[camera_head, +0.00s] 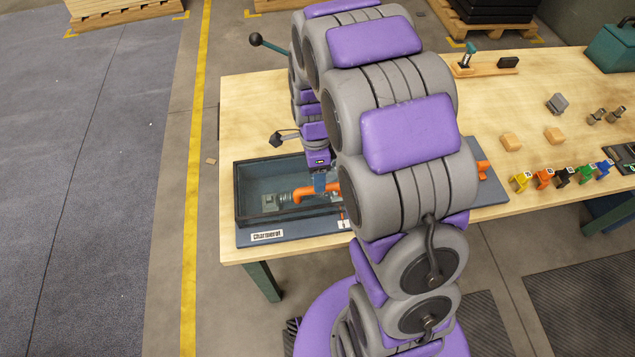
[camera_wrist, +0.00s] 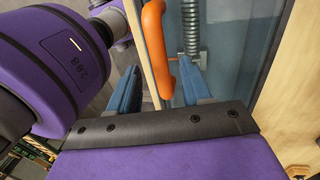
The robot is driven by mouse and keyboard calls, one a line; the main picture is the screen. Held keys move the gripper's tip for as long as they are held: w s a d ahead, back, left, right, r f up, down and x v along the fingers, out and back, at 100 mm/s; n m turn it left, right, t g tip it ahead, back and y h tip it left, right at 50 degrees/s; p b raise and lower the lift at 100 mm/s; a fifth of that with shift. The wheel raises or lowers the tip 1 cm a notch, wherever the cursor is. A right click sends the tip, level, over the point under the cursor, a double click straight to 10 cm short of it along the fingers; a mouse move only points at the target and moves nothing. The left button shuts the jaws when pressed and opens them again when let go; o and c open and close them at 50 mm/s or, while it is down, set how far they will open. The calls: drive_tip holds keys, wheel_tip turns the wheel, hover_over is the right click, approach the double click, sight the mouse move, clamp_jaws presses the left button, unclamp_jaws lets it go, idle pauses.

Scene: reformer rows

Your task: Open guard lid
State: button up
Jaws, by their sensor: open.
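The guard (camera_head: 240,208) is a dark-rimmed box on a blue-grey base at the table's front left. Its lid seems to be a clear panel (camera_wrist: 230,50) lying shut, but I cannot tell for certain. An orange handle (camera_head: 312,191) stands at the box's right part; it also shows in the wrist view (camera_wrist: 155,45). My gripper (camera_head: 322,183) is at the handle, partly hidden by my arm. In the wrist view my gripper (camera_wrist: 160,70) is open, with one blue finger on each side of the handle's lower end. I cannot tell whether either finger touches it.
A metal block (camera_head: 270,203) with a spring sits inside the box. My arm hides the middle of the table.

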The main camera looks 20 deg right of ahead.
drive_tip(key=shift+s+f, duration=0.15)
drive_tip(key=shift+f, duration=0.6)
drive_tip(key=shift+s+f, duration=0.15)
drive_tip(key=shift+f, duration=0.6)
clamp_jaws()
